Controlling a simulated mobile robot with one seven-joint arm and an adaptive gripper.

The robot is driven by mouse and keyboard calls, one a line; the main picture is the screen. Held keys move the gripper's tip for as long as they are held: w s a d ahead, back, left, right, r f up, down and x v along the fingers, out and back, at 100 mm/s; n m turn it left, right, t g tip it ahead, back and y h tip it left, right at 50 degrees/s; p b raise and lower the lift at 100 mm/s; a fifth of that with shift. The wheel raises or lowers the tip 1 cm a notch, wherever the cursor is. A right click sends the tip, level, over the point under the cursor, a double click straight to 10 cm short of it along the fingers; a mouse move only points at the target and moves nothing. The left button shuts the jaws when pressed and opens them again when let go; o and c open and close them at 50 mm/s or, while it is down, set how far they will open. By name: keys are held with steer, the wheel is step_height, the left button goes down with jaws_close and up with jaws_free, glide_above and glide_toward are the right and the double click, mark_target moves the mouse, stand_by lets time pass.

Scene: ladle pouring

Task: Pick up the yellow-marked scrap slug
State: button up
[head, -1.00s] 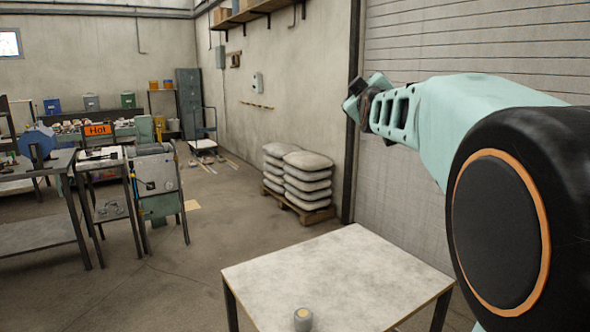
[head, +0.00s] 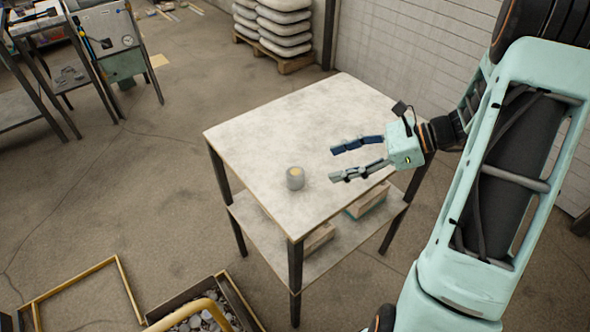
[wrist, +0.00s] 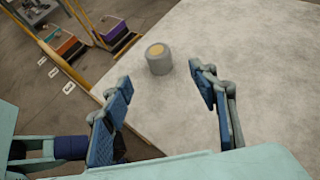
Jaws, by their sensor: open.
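The scrap slug (head: 295,178) is a short grey cylinder with a yellow mark on its top. It stands upright on the pale tabletop (head: 300,115), near the table's front left edge. My gripper (head: 336,164) is open and empty, to the right of the slug in the head view, with its fingers pointing left toward it. In the wrist view the slug (wrist: 159,59) lies ahead of the two blue-padded fingers (wrist: 162,88), between their lines and apart from both.
The tabletop around the slug is otherwise clear. Boxes (head: 367,201) lie on the table's lower shelf. A bin of scrap pieces (head: 205,315) and a yellow-edged frame (head: 75,283) are on the floor at the front left. Stacked sacks (head: 272,30) stand behind.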

mark_target(303, 172)
steer(key=x, duration=0.5)
steer(key=shift+s+r, duration=0.1)
steer(key=shift+r, duration=0.05)
steer(key=shift+b+x, duration=0.35)
steer(key=shift+x, duration=2.6)
steer(key=c, duration=1.4)
